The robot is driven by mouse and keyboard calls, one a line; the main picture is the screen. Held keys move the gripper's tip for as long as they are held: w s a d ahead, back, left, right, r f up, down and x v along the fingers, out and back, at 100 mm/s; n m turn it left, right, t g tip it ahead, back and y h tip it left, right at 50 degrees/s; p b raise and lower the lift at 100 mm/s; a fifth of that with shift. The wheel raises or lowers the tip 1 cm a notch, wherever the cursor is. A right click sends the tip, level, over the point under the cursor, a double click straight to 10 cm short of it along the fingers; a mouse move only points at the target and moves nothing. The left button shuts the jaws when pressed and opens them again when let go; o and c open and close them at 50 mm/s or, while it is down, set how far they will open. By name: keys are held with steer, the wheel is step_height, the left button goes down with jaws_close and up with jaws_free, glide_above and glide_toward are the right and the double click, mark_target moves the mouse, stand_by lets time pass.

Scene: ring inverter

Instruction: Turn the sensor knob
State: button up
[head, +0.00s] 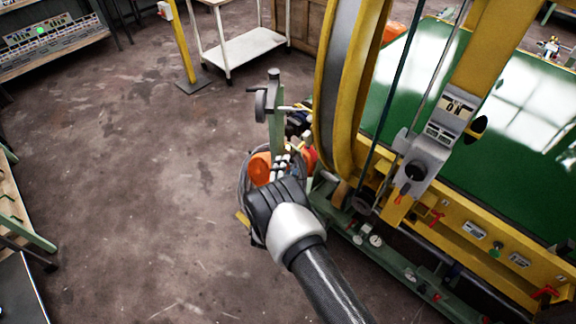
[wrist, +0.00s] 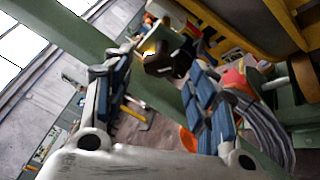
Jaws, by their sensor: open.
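A dark, rounded knob (wrist: 168,62) shows in the wrist view, just beyond my fingertips, on or beside a sloping green post (wrist: 85,38). I take it for the sensor knob, but no label is readable. My gripper (wrist: 160,75) is open, with one blue-padded finger on each side and the knob framed between the tips. I cannot tell whether either finger touches it. In the head view my gripper (head: 282,163) is beside the green post (head: 275,125), largely hidden by my wrist. The knob cannot be made out there.
A large yellow ring frame (head: 345,85) and green panel (head: 400,95) stand at right. An orange object (head: 259,168) and coiled cable (wrist: 268,130) are close to my gripper. The floor at left is clear.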

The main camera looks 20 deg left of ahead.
steer(key=shift+w+a, duration=0.15)
steer(key=shift+w, duration=1.15)
steer(key=shift+c, duration=0.4)
steer(key=c, duration=1)
steer(key=shift+f+b, duration=0.15)
steer(key=shift+b, duration=0.4)
steer(key=m+t+b, duration=0.1)
steer(key=m+b, duration=0.1)
steer(key=b, duration=0.1)
steer(key=m+t+y+b, duration=0.1)
steer(key=b, duration=0.2)
steer(key=m+t+y+b, duration=0.1)
steer(key=m+b, duration=0.1)
steer(key=b, duration=0.2)
steer(key=shift+f+m+t, duration=0.3)
steer(key=shift+f+t, duration=0.1)
steer(key=shift+r, duration=0.1)
